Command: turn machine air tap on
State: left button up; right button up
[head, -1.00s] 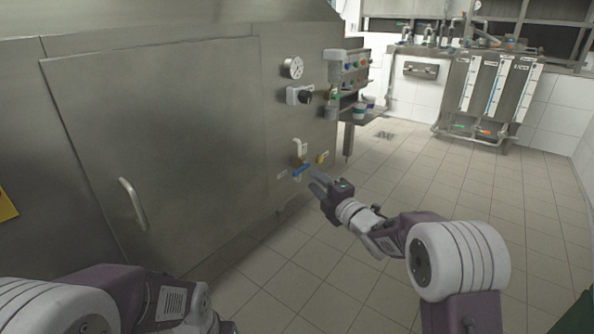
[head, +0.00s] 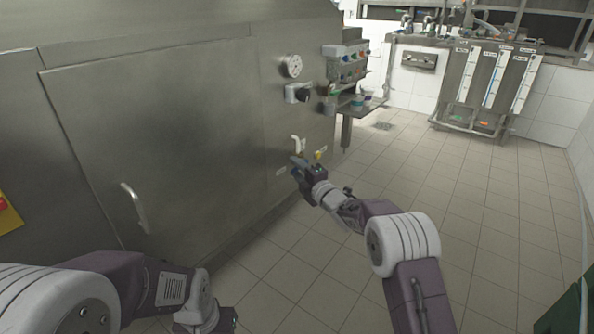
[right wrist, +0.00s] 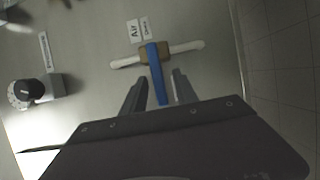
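The air tap shows in the right wrist view as a blue lever (right wrist: 156,75) on a brass body (right wrist: 155,54) with a white pipe on both sides. An "Air" label (right wrist: 133,31) is beside it. My right gripper (right wrist: 155,90) is open, with one finger on each side of the blue lever's end and visible gaps. In the head view my right gripper (head: 299,167) is at the tap on the machine's front panel and hides most of the lever. My left arm is at the lower left, and its gripper (head: 222,322) is cut off by the bottom edge.
A yellow-handled tap (head: 320,155) is just right of my right gripper. A gauge (head: 291,65) and a black knob (head: 303,94) are above on the steel machine (head: 160,140). A door handle (head: 135,207) sticks out at left.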

grip_shut()
dwell(1.4)
